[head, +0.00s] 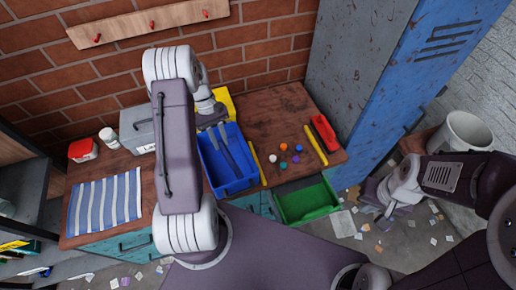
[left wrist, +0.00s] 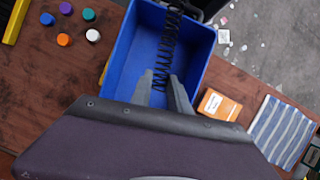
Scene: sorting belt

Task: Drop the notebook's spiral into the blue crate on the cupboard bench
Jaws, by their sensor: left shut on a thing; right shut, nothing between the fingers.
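The blue crate (head: 228,188) stands on the wooden cupboard bench (head: 270,110); it also shows in the left wrist view (left wrist: 128,45). My left gripper (head: 224,140) is over the crate. In the left wrist view its fingers (left wrist: 163,88) are shut on a black wire spiral (left wrist: 171,38), which stretches away over the crate's opening. The spiral is not clear in the head view. I cannot tell whether it touches the crate. My right gripper (head: 384,208) is shut and empty, low at the right, away from the bench.
Coloured caps (head: 284,148), a yellow bar (head: 314,144) and a red object (head: 324,132) lie right of the blue crate. A striped cloth (head: 104,203) lies left; an orange box (left wrist: 219,105) lies beside the crate. A blue locker (head: 390,90) rises at right.

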